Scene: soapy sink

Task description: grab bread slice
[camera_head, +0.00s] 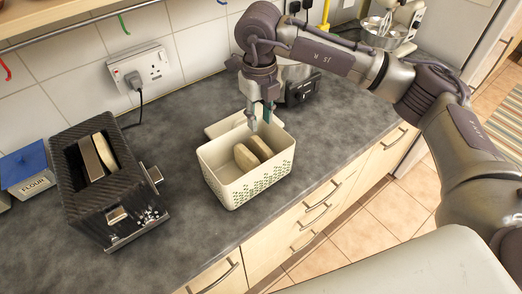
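A cream perforated bread bin (215,183) stands open on the dark counter. Two bread slices lean upright side by side inside it, a nearer one (245,158) and a second one (261,147). My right gripper (259,123) points down over the back part of the bin, above the slices. Its fingers are apart with nothing seen between them. Whether the fingertips touch the bin or a slice I cannot tell. My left gripper is not in view.
A black toaster (118,215) stands at the left, with a bread slice (106,152) showing in its top. A blue-lidded flour tin (27,172) is beside it. A wall socket (142,70) with a plugged cable is behind. The counter between toaster and bin is clear.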

